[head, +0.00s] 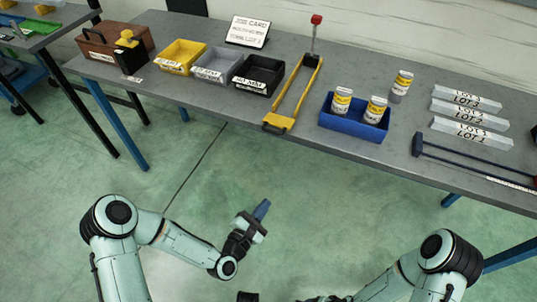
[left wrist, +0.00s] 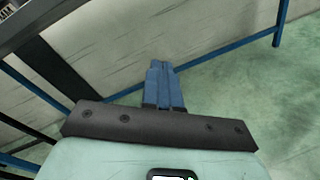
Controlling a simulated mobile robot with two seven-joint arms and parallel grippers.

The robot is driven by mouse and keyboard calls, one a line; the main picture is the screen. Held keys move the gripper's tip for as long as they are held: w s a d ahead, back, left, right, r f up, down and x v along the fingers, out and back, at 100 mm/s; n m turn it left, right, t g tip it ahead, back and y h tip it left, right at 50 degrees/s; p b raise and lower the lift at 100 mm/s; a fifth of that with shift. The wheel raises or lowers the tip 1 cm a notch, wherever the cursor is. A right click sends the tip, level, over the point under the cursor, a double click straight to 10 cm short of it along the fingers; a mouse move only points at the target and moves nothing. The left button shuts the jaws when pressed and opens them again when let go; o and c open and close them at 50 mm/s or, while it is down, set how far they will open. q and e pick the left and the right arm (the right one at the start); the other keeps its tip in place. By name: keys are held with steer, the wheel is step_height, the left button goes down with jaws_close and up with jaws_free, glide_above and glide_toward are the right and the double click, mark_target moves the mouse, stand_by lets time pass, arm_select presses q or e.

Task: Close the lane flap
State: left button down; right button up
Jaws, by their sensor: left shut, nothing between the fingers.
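A long yellow lane frame (head: 297,97) lies on the grey workbench, running from front to back. A yellow flap-like plate (head: 281,121) with a dark handle sits at its near end, by the bench's front edge. Whether this plate is open or closed is too small to tell. A post with a red top (head: 315,20) stands at the far end. My left gripper (head: 263,208) is over the floor in front of the bench, well short of the lane. Its blue fingers are together and empty, also in the left wrist view (left wrist: 164,78). My right gripper's fingers are out of view.
Yellow (head: 183,57), grey (head: 215,64) and black (head: 259,75) bins stand left of the lane. A blue tray (head: 353,121) with two jars stands right of it. A dark-blue bar (head: 470,162) lies near the front edge. The floor before the bench is clear.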

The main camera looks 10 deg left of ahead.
arm_select(q)
step_height(320, 180, up, 7)
steer(key=w+a+n+t+y+b, duration=0.1)
steer(key=w+a+n+t+b, duration=0.15)
steer(key=n+t, duration=0.45)
steer(key=n+g, duration=0.1)
glide_toward(277, 124)
steer(key=w, duration=0.2)
steer(key=shift+w+d+r, duration=0.1)
steer(key=shift+d+r, duration=0.1)
steer(key=shift+r, duration=0.2)
steer(key=shift+w+d+r, duration=0.1)
steer(key=shift+d+r, duration=0.05)
steer(key=shift+r, duration=0.3)
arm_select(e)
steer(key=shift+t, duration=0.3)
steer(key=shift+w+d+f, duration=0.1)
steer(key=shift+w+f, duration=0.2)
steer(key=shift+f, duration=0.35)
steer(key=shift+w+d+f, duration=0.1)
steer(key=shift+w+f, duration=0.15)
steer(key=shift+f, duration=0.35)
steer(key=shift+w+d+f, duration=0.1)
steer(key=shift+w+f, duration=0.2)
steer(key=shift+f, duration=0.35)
